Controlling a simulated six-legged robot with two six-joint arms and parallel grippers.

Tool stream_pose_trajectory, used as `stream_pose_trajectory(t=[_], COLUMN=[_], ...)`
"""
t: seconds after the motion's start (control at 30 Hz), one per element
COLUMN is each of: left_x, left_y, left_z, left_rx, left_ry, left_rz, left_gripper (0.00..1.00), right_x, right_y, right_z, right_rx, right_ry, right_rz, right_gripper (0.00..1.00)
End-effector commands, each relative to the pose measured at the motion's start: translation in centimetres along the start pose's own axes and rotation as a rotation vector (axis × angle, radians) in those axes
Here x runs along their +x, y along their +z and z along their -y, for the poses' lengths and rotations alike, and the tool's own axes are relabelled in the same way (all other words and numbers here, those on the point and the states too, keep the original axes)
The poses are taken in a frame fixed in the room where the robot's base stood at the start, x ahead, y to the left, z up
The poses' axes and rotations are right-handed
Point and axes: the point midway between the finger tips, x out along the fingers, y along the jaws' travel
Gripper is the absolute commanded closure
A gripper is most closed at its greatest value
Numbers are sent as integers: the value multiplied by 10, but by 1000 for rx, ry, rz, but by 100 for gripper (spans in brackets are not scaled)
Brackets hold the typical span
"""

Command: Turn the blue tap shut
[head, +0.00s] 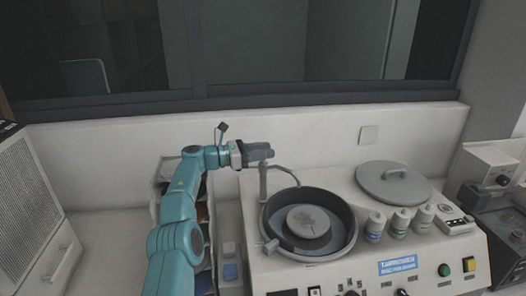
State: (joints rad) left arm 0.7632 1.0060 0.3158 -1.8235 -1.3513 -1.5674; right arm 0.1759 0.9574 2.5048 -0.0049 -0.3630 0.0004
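A grey tap (263,184) with a curved spout stands at the back left of the machine, its spout reaching over a round dark basin (349,236). I see no blue part on the tap; its top is hidden behind my gripper. My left gripper (268,153) is dark grey and comes in from the left, its tip at the top of the tap. Whether its fingers are open or closed on the tap's handle is too small to tell. My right gripper is not in view.
A grey disc (308,221) lies inside the basin. A round lid (393,184) rests at the back right of the machine. Several small white bottles (399,223) stand in front of it. Buttons and a blue label (397,265) are on the front panel. A white wall stands close behind.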

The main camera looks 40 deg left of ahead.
Motion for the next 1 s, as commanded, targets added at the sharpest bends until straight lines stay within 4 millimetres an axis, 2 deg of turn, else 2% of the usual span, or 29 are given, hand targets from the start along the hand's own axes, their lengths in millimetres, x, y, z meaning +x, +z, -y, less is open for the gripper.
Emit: stream_pose_trajectory(t=[0.17,0.33,0.5,0.7,0.83,1.0], left_x=[-17,-60,-106,-146,-159,-165], left_y=[-5,-6,-2,1,1,0], left_z=[-1,-1,-1,-1,-1,0], left_rx=[2,2,0,-1,-1,-1], left_ry=[3,6,5,3,1,0], left_rz=[1,0,-1,-1,0,1], left_gripper=[63,63,63,63,63,63], right_x=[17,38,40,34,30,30], right_y=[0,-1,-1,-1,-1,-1], right_z=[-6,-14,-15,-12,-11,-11], right_rx=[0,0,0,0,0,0], right_ry=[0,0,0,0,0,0], right_rz=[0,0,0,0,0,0], right_gripper=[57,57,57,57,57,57])
